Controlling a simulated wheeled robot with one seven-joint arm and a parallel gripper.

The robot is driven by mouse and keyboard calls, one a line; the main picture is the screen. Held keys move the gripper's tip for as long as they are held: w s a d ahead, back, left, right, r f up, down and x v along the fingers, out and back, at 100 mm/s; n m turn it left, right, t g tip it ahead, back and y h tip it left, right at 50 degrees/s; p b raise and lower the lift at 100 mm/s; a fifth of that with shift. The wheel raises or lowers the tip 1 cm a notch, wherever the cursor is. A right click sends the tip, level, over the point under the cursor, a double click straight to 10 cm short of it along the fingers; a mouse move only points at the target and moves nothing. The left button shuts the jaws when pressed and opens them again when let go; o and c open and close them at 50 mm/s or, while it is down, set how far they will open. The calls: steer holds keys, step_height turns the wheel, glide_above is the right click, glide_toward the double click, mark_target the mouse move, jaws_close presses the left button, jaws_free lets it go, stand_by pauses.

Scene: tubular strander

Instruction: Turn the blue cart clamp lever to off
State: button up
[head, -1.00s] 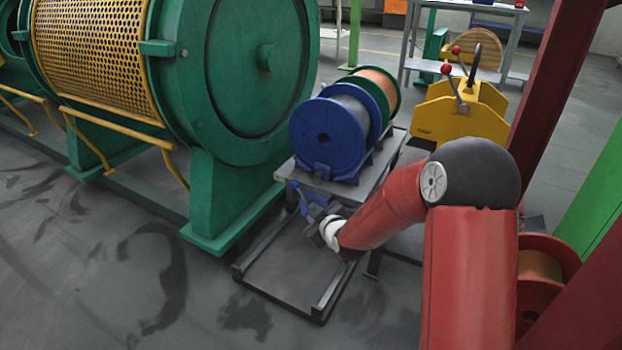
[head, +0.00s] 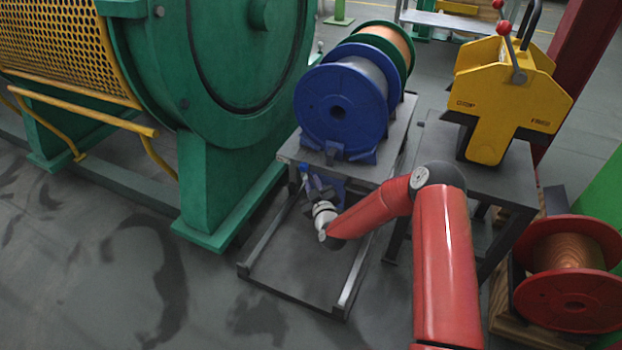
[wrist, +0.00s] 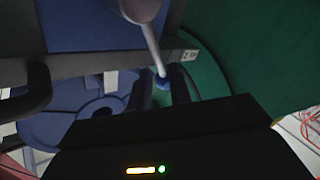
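The clamp lever shows in the wrist view as a pale grey rod (wrist: 150,45) ending in a blue knob (wrist: 162,81). In the head view its blue knob (head: 304,169) shows just below the front edge of the cart's grey top (head: 287,151). My gripper (wrist: 160,90) is open, with one dark finger on each side of the knob and narrow gaps beside it. It does not appear closed on the knob. In the head view my gripper (head: 312,186) is at the cart's front, right below the knob. The lever's pivot is not clear.
The cart carries a blue spool (head: 340,107) and a green spool (head: 408,55). The green strander housing (head: 215,190) stands close on the left. A yellow machine (head: 495,95) on a grey stand and a red spool (head: 568,290) are on the right. The front floor is clear.

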steer(key=shift+x, duration=1.3)
jaws_close()
